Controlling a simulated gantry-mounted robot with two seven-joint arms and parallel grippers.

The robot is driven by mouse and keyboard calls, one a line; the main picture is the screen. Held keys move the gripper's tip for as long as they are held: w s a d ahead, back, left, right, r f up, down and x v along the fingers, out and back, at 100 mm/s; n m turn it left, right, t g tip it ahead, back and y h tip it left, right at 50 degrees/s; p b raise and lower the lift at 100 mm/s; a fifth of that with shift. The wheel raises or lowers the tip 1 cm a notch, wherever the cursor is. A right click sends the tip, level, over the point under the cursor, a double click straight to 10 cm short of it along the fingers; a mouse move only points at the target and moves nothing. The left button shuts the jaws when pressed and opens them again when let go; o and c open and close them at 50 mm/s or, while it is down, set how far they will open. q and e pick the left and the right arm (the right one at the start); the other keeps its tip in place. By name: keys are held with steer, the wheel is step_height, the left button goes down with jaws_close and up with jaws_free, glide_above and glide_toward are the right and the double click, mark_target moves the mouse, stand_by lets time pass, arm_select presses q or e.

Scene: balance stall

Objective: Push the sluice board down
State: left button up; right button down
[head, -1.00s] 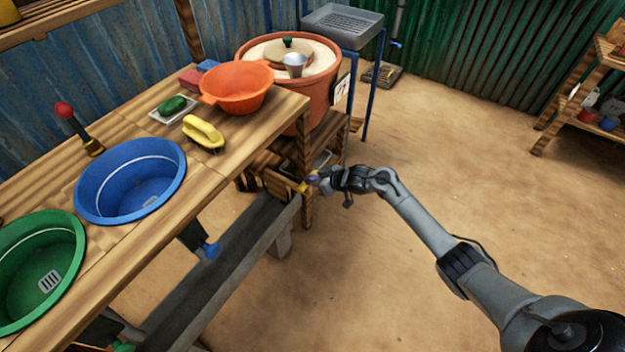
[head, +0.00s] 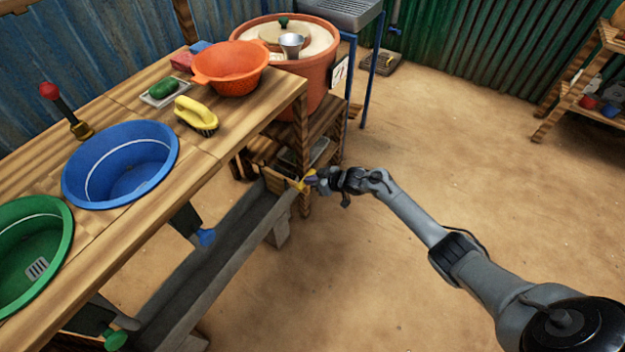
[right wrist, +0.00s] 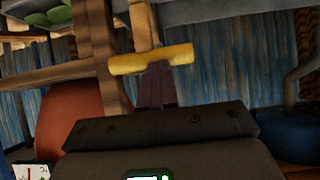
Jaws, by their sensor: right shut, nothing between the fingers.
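The sluice board (head: 275,182) stands at the far end of the grey trough, under the table's right end. Its yellow handle (head: 301,184) shows at its upper right edge. In the right wrist view the yellow handle bar (right wrist: 150,59) lies crosswise just beyond my fingertips. My right gripper (head: 312,179) is shut and empty, close beside the handle. The closed dark fingers (right wrist: 155,85) reach up to the bar; I cannot tell whether they touch it. The board's lower part is hidden in the trough. My left gripper is not in view.
The grey trough (head: 205,275) runs under the wooden table (head: 205,145). A blue valve (head: 206,237) and a green valve (head: 115,339) hang below the basins. A table leg (head: 305,150) stands close to my right gripper.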

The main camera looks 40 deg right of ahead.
steer(key=w+r+p+v, duration=0.1)
steer(key=r+p+v, duration=0.1)
steer(key=p+v, duration=0.95)
steer(key=s+a+f+g+p, duration=0.1)
steer(key=s+a+f, duration=0.2)
steer(key=s, duration=0.4)
steer(key=s+a+r+g+p, duration=0.1)
steer(key=s+a+r+p, duration=0.35)
steer(key=a, duration=0.45)
steer(key=s+a+r+p, duration=0.3)
steer(key=s+a, duration=0.3)
steer(key=a, duration=0.3)
steer(key=s+a+r+m+g+h+p, duration=0.15)
steer(key=s+r, duration=0.35)
steer(key=r, duration=0.5)
steer(key=s+r+m+g+h+p, duration=0.1)
steer(key=s+r+g+h, duration=0.15)
steer(key=s+r, duration=0.5)
step_height(320, 180, up, 39)
steer(key=w+g+p, duration=0.1)
steer(key=p, duration=3.6)
steer(key=shift+d+n+y+p, duration=0.25)
steer(key=shift+n+y+p, duration=0.15)
steer(key=shift+n, duration=0.05)
